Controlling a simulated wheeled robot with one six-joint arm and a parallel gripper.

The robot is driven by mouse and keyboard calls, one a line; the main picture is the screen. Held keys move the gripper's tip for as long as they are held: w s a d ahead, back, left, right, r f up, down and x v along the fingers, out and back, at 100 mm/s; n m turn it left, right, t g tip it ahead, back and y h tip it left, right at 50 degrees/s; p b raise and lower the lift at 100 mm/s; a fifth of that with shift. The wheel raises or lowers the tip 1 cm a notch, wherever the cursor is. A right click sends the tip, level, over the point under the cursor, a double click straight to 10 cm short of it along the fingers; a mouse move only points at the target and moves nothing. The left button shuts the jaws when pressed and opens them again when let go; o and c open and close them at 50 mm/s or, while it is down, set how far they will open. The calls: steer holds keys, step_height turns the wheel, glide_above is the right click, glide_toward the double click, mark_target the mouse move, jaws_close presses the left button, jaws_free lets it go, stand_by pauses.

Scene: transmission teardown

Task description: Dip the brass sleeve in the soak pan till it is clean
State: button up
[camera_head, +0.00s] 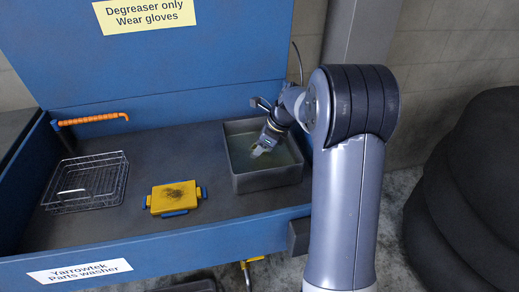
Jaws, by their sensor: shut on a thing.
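The soak pan (236,175) is a grey square tub with murky greenish liquid in it, at the right of the washer's basin. My gripper (258,151) reaches down into the pan from the upper right, with its fingertips at the liquid. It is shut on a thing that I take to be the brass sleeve. The sleeve itself cannot be made out, being hidden by the fingers or the liquid, so how clean it is cannot be told.
A wire basket (85,183) stands at the basin's left. A yellow and blue block with a dark smudge (173,198) lies between basket and pan. Dark stacked rounded shapes (470,180) stand at the right.

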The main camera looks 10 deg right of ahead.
steer(key=shift+r+p, duration=5.5)
steer(key=shift+r, duration=0.1)
step_height(320, 180, up, 4)
steer(key=p, duration=0.4)
